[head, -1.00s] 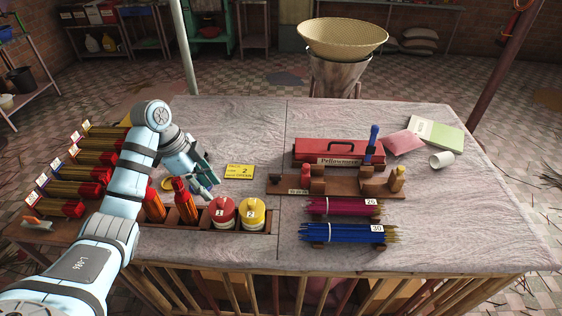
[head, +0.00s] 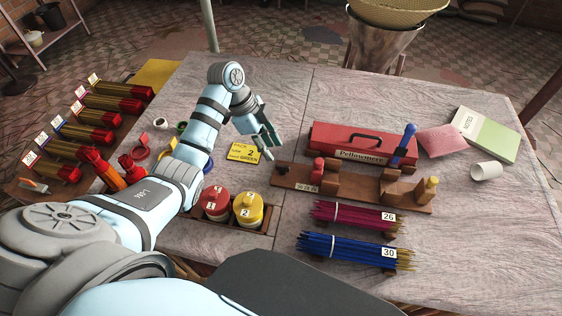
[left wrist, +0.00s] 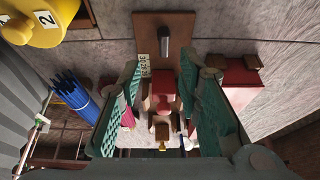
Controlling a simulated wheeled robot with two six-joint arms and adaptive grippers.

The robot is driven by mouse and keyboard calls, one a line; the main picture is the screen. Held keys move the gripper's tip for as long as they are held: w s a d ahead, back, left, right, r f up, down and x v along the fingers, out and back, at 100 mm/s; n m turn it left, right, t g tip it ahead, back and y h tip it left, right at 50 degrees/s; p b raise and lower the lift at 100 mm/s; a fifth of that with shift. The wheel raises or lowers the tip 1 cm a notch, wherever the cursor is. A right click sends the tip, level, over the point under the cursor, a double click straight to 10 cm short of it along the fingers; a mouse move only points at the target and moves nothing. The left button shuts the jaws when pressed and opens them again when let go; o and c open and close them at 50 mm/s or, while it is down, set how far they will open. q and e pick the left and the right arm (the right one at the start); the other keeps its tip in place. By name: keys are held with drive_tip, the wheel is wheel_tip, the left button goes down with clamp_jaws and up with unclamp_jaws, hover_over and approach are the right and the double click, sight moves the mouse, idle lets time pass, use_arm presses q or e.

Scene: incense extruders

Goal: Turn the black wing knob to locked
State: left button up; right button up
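My left gripper (head: 268,141) is above the table beside the yellow card, near the left end of a wooden stand (head: 420,205). In the left wrist view its teal fingers (left wrist: 160,110) are spread open with nothing held between them. That view shows the stand's board (left wrist: 180,28) with a small dark upright piece (left wrist: 164,46) and a number label. It may be the black wing knob; its wings and setting cannot be made out. A red and brown part (left wrist: 162,90) of the stand appears between the fingers, apart from them. My right gripper is out of view.
A red toolbox (head: 330,140) stands behind the stand, with a blue-handled tool (head: 405,145) nearby. Incense bundles (head: 350,247) lie in front. Red and yellow jars (head: 248,209) stand left of them. The yellow card (head: 243,152) lies flat. The table's right front is clear.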

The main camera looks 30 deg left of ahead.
sight(282, 166)
use_arm(q)
drive_tip(key=x, duration=0.5)
drive_tip(key=w+x, duration=0.1)
drive_tip(key=x, duration=0.2)
drive_tip(key=shift+b, duration=0.3)
drive_tip(key=shift+f, duration=0.25)
drive_tip(key=shift+s+r, duration=0.1)
drive_tip(key=shift+s, duration=0.25)
drive_tip(key=shift+c, duration=0.8)
clamp_jaws()
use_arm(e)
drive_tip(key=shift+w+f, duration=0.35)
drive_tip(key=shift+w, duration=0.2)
